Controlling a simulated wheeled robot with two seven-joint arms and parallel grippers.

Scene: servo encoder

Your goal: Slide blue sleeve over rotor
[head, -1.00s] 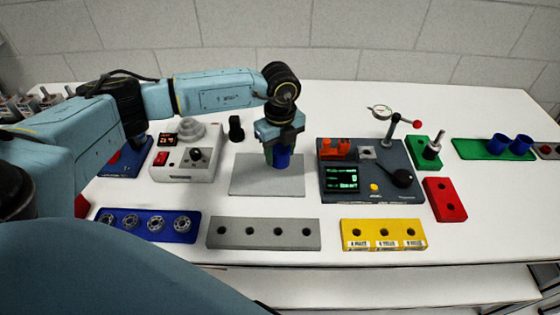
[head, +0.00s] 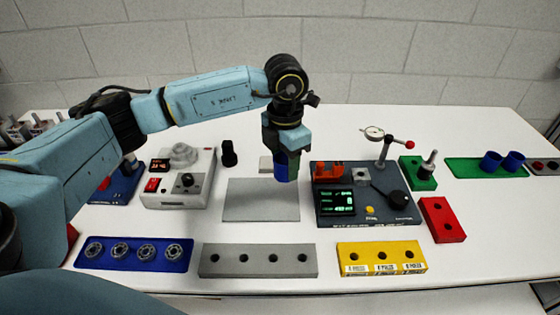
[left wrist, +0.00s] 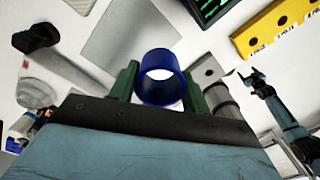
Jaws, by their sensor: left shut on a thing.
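My left gripper (head: 288,172) points down above the back right of the grey mat (head: 258,212). It is shut on a blue sleeve (head: 288,173), which is clear of the table. In the left wrist view the sleeve (left wrist: 160,78) sits between the two green fingers, and its open bore shows. A metal rotor shaft (head: 429,161) stands upright on a green block (head: 418,178), well to the right of the sleeve. A teal arm, probably my right one (left wrist: 272,100), shows small in the left wrist view; its jaw state is unclear.
Two other blue sleeves (head: 512,160) stand on a green tray (head: 468,168). A red block (head: 441,220) lies in front of the green block.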

